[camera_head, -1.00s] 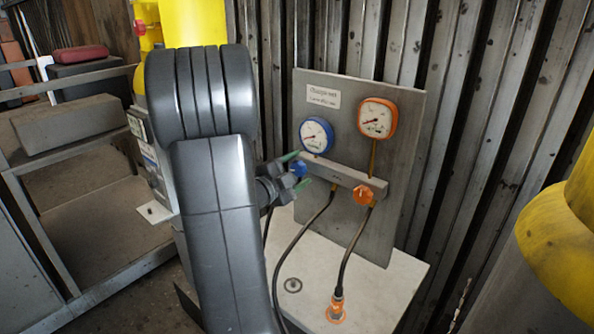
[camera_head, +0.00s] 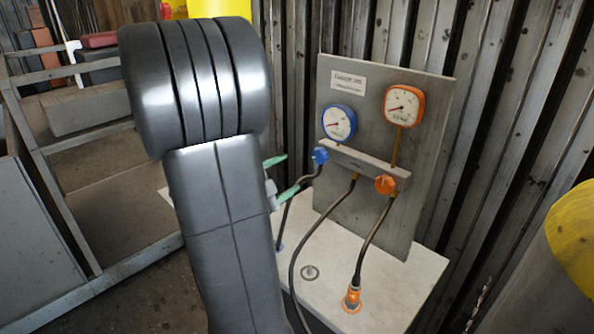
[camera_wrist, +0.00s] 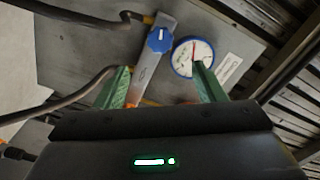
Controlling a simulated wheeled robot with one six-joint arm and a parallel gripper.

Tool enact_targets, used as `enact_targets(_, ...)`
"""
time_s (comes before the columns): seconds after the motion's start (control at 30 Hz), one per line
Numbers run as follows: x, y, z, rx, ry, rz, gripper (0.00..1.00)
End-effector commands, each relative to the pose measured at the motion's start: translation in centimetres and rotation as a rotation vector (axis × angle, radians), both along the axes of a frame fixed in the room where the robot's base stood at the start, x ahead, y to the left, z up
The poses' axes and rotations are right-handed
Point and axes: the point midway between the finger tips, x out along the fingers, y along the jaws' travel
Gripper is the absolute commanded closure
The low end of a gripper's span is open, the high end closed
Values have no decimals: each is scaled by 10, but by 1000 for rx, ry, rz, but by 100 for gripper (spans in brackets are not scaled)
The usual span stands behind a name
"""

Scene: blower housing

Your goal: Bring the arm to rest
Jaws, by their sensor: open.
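My gripper (camera_head: 281,178) shows beside my dark grey arm in the head view, its green fingers spread and apart from the blue knob (camera_head: 320,156). In the wrist view my gripper (camera_wrist: 160,88) is open with nothing between its fingertips. Beyond the fingers are the grey manifold bar (camera_wrist: 150,75), the blue knob (camera_wrist: 160,40) and the blue-rimmed gauge (camera_wrist: 193,56). My arm hides much of the left middle of the head view.
A grey panel (camera_head: 425,165) carries the blue gauge (camera_head: 340,123), an orange gauge (camera_head: 403,106) and an orange knob (camera_head: 385,184). Hoses run down to a white bench top (camera_head: 420,275). A yellow post (camera_head: 575,235) stands right; metal shelving (camera_head: 100,190) stands left.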

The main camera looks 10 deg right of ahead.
Motion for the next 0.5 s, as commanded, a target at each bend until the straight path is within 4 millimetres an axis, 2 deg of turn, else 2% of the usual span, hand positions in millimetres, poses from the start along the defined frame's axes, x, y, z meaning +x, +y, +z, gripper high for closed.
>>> enact_targets(0.2, -8, 10, 0, 0, 1, 1, 37)
enact_targets(0.5, -9, 11, 0, 0, 1, 0, 37)
